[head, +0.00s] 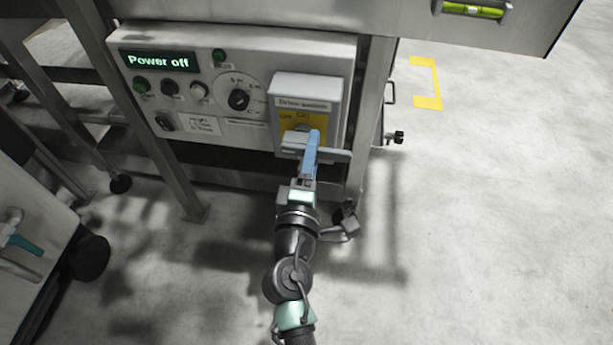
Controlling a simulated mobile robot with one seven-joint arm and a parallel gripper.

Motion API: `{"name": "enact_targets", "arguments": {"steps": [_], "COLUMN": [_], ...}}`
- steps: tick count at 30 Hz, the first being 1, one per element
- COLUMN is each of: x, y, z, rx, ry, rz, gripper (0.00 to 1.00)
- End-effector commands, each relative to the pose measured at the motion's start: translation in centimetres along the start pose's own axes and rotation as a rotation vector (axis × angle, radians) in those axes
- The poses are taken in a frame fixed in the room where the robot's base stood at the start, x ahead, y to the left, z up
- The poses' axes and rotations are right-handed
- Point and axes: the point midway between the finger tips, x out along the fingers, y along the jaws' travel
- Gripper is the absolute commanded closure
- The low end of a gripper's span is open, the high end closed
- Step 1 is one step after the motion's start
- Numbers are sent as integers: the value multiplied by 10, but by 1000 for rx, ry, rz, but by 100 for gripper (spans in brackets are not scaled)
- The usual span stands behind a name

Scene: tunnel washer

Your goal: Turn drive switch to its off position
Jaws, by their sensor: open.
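A light grey switch box (305,88) with a yellow face plate (288,122) is mounted on the right part of the control panel. Its label is too small to read surely; I take it for the drive switch. My gripper (303,138) is in front of the lower yellow plate, coming up from below, with its jaws open. The gripper covers most of the switch's handle, so its position and any contact cannot be told.
The control panel (225,60) has a display (158,61) reading "Power off", a black rotary dial (239,99) and several small knobs and buttons. A steel leg (372,110) stands right of the box. A machine with a teal-handled valve (25,243) is at lower left. Floor at right is clear.

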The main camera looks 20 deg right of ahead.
Motion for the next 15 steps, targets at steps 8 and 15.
{"name": "enact_targets", "arguments": {"steps": [8,15], "x": [-52,-98], "y": [-2,-1], "z": [0,0], "rx": [-3,-2], "ry": [4,3], "rz": [-4,-3], "gripper": [40,40]}}
